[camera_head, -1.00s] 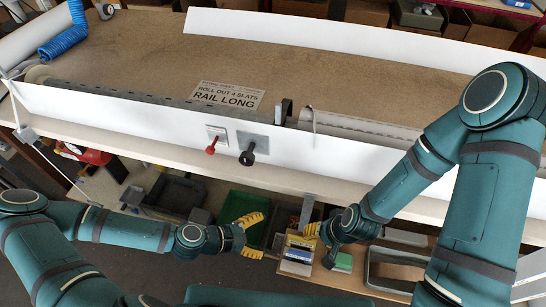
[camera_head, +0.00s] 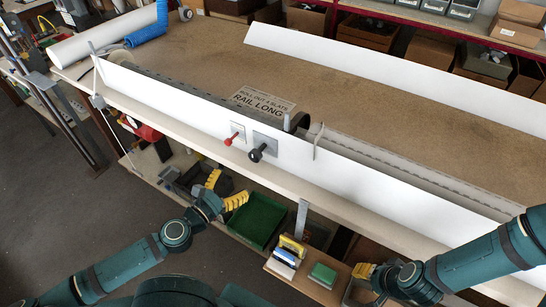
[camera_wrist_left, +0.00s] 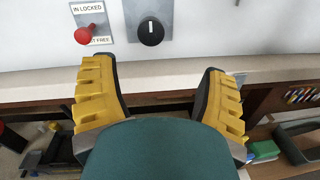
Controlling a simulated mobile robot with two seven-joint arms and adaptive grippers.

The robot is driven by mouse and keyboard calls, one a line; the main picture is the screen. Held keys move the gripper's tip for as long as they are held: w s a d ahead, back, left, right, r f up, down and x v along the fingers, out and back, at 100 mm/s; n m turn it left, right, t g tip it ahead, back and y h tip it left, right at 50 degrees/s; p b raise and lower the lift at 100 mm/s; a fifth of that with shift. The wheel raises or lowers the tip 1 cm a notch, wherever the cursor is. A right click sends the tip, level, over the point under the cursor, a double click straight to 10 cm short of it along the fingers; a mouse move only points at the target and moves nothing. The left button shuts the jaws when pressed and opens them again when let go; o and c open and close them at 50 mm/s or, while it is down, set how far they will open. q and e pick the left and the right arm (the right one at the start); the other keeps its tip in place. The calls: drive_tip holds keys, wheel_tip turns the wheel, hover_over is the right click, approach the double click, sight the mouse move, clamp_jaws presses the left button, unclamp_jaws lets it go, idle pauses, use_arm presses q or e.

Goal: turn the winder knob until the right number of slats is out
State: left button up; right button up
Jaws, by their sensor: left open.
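The black winder knob (camera_head: 262,151) sits on a grey plate on the white front board. In the left wrist view the knob (camera_wrist_left: 151,31) has a white mark pointing up. A red-headed pin (camera_head: 233,138) is left of it; in the wrist view its label reads "IN LOCKED" above and partly "FREE" below. A card (camera_head: 262,101) reads "ROLL OUT 4 SLATS, RAIL LONG". My left gripper (camera_head: 226,190) is open and empty, in front of and below the knob, apart from it. My right gripper (camera_head: 363,271) is low at the right, its fingers mostly hidden.
A long grey slatted profile (camera_head: 385,160) lies behind the board, right of a bracket (camera_head: 292,121). Below the bench edge are a green bin (camera_head: 258,219) and a small shelf (camera_head: 309,284) with coloured blocks. The brown bench top (camera_head: 350,90) is largely clear.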

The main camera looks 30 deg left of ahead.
sight(253, 158)
use_arm(q)
drive_tip(key=shift+n, duration=0.3)
drive_tip(key=w, duration=0.4)
drive_tip(key=w+p, duration=0.1)
drive_tip(key=w, duration=0.4)
drive_tip(key=w+d+p, duration=0.1)
drive_tip(key=w, duration=0.3)
drive_tip(key=shift+w+r, duration=0.15)
drive_tip(key=shift+r, duration=0.05)
drive_tip(key=c, duration=1.3)
